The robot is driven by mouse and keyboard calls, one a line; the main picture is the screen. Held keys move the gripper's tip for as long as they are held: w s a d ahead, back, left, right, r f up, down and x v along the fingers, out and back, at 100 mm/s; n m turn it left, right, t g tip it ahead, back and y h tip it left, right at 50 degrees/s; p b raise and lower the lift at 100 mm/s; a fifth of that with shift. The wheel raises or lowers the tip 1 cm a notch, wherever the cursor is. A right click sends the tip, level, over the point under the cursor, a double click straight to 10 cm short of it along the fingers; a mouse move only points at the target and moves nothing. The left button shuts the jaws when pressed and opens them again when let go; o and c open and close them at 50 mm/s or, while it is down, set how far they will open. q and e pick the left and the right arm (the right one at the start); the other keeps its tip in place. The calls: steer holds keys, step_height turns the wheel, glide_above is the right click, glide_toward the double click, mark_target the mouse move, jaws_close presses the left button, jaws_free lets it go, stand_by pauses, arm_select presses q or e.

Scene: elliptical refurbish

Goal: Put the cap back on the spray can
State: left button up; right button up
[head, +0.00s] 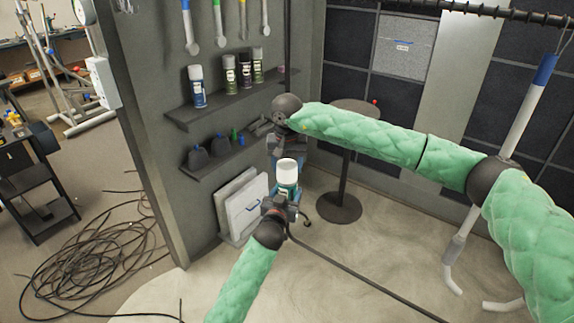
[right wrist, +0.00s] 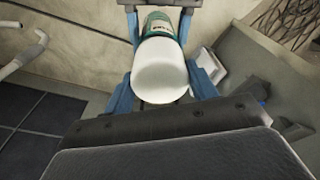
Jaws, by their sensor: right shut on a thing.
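The spray can (head: 288,187) has a teal-green body and is upright in the middle of the head view, held by my left gripper (head: 283,198). Its white cap (head: 287,168) is at the can's top, in line with it. The cap (right wrist: 160,72) also shows large in the right wrist view, with the can (right wrist: 160,24) beyond it. My right gripper (head: 287,160) comes from above, its blue fingers on both sides of the cap, shut on it. I cannot tell whether the cap is fully seated; the joint is partly hidden.
A wall shelf (head: 222,103) with several other spray cans stands behind to the left, above a lower shelf (head: 215,156). A round table (head: 342,150) stands behind my right arm. A black hose (head: 370,277) runs across the floor. Coiled cables (head: 85,255) lie at the left.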

steer(key=shift+f, duration=0.3)
steer(key=o, duration=1.3)
steer(key=shift+o, duration=0.2)
steer(key=shift+r, duration=0.15)
steer(key=shift+s+r, duration=0.25)
steer(key=shift+r, duration=1.45)
steer(key=shift+s+r, duration=0.2)
steer(key=shift+r, duration=1.45)
